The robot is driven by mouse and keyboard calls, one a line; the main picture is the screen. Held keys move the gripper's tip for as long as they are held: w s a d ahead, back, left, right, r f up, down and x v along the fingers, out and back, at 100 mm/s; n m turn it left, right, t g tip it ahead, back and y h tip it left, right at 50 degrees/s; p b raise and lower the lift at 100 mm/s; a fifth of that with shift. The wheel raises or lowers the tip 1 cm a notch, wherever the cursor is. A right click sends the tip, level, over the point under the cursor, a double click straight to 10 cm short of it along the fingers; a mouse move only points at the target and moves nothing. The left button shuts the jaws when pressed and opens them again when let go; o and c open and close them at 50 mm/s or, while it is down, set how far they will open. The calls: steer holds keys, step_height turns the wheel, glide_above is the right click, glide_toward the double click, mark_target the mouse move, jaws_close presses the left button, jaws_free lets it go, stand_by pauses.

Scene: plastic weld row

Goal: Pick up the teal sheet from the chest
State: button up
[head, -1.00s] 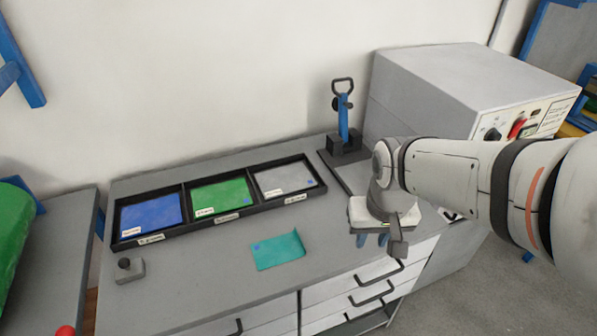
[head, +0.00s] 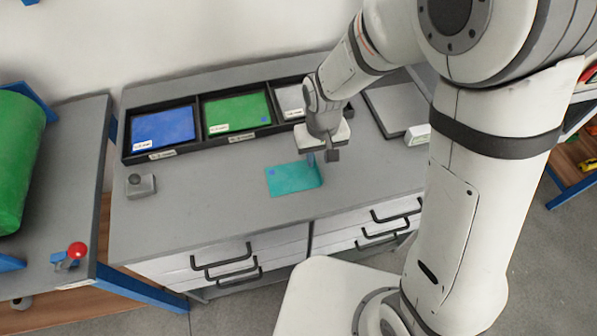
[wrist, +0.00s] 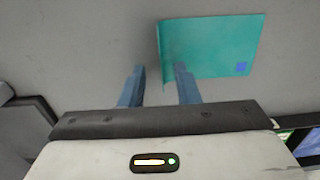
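The teal sheet (head: 286,181) lies on the grey top of the chest (head: 215,215), in front of the tray. It is thin, has a small blue mark at one corner, and its right edge looks bent up. My gripper (head: 311,160) points down at the sheet's right end in the head view. In the wrist view my gripper (wrist: 159,72) is open and empty, its two blue fingers apart. One fingertip overlaps the left edge of the teal sheet (wrist: 215,42) and the other is beside it, over bare top. I cannot tell whether they touch.
A black tray (head: 197,118) behind the sheet holds a blue sheet (head: 162,129), a green sheet (head: 237,111) and a grey sheet (head: 291,101). A small grey block (head: 140,185) stands at the left. The chest top between them is clear.

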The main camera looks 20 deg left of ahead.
steer(key=shift+s+f, duration=0.1)
steer(key=shift+f, duration=1.1)
steer(key=shift+c, duration=0.6)
jaws_close()
